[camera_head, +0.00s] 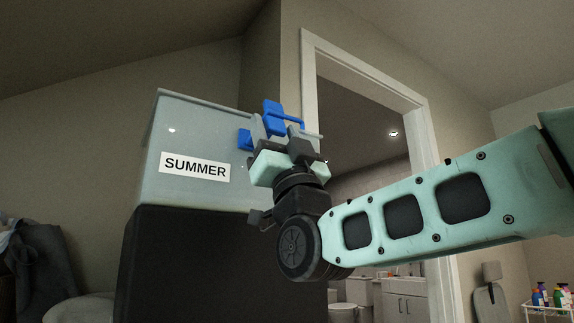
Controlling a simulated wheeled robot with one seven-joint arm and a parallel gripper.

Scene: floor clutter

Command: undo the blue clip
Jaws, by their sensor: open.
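The blue clip (272,118) sits at the right end of a pale translucent bin (190,130) labelled SUMMER. A blue bar runs from the clip to the right, and another blue piece (244,139) shows just left of my gripper. My gripper (278,135) is open and right in front of the clip, its fingers pointing up at it. The fingers hide the clip's lower part. I cannot tell whether they touch it.
The bin stands on a tall black block (180,265). Behind it at right is a white-framed doorway (309,75) to a bathroom. Dark cloth (45,260) lies at lower left. A white rack with bottles (550,307) stands at lower right.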

